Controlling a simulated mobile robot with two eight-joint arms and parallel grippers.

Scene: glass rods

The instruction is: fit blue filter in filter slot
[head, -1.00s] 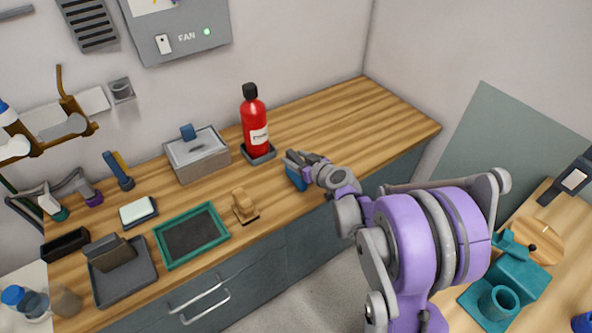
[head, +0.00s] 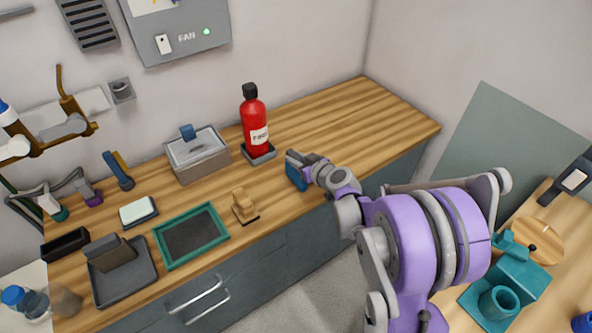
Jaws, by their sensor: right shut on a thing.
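The blue filter (head: 295,178) is a small blue piece at the tip of my right gripper (head: 296,166). The gripper is shut on it, over the front edge of the wooden counter, right of the red extinguisher's foot. Fingers and wrist hide part of the filter. I cannot tell whether it touches the counter. No opening in view shows clearly as the filter slot. My left gripper is not in view.
A red extinguisher (head: 256,125) stands behind the gripper. To the left are a small wooden block (head: 244,206), a metal box (head: 184,168), a teal-framed tray (head: 162,262) and a grey tray (head: 101,293). The counter's right part (head: 370,112) is clear.

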